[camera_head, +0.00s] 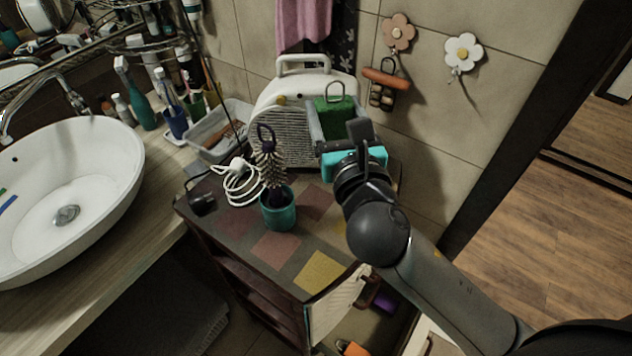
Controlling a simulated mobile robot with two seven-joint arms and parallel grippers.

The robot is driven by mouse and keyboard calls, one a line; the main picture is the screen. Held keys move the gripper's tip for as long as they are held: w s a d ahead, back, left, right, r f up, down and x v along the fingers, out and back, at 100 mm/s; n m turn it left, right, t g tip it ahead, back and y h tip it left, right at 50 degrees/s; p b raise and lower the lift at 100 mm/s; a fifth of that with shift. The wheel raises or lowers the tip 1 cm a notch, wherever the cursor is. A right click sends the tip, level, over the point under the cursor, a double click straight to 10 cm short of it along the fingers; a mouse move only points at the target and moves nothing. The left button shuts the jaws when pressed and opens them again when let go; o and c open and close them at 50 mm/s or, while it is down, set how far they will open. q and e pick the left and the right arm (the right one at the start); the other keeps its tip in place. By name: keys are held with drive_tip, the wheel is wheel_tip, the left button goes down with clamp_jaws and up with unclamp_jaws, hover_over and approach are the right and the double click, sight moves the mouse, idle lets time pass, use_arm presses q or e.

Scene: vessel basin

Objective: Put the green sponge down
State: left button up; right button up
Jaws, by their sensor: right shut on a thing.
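The green sponge (337,117) is held up in front of the white slatted appliance at the back of the small cabinet. My right gripper (335,125) reaches in from the lower right and is shut on the sponge. Its body partly hides the sponge's lower part. A metal loop rises above the sponge; I cannot tell what it belongs to. The cabinet top (322,272) has coloured square patches and lies below the gripper. My left gripper is not in view.
A teal cup (278,211) with a dark brush stands on the cabinet, beside a coiled white cable (241,184). The white appliance (283,117) stands behind. A white basin (75,190) is at the left. The cabinet top's front right is clear.

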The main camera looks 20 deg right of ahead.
drive_tip(key=shift+f+b, duration=3.95)
drive_tip(key=shift+f, duration=4.6)
drive_tip(key=shift+f, duration=0.2)
drive_tip(key=o, duration=1.3)
drive_tip(key=shift+r, duration=0.1)
